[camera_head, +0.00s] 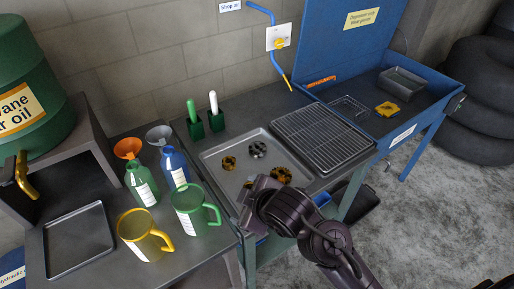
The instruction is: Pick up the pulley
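Several small round toothed or ringed parts lie in the shallow metal tray (212,152) on the bench: a yellow-and-dark one (228,163) at left, a grey one (257,149) at the back and a yellow-brown one (283,174) at the right front. I cannot tell which of them is the pulley. My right arm comes in from the lower right, and its gripper end (254,190) is over the tray's front edge, just left of and in front of the yellow-brown part. Its fingers are hidden or too dark to read. My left gripper is not in view.
A wire rack (322,137) sits right of the tray. Green and white handled brushes (204,121) stand behind it. On the left are a green jug (190,213), a yellow jug (137,231), funnel-topped bottles (142,186) and an empty tray (78,239). A blue wash basin (424,103) is at right.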

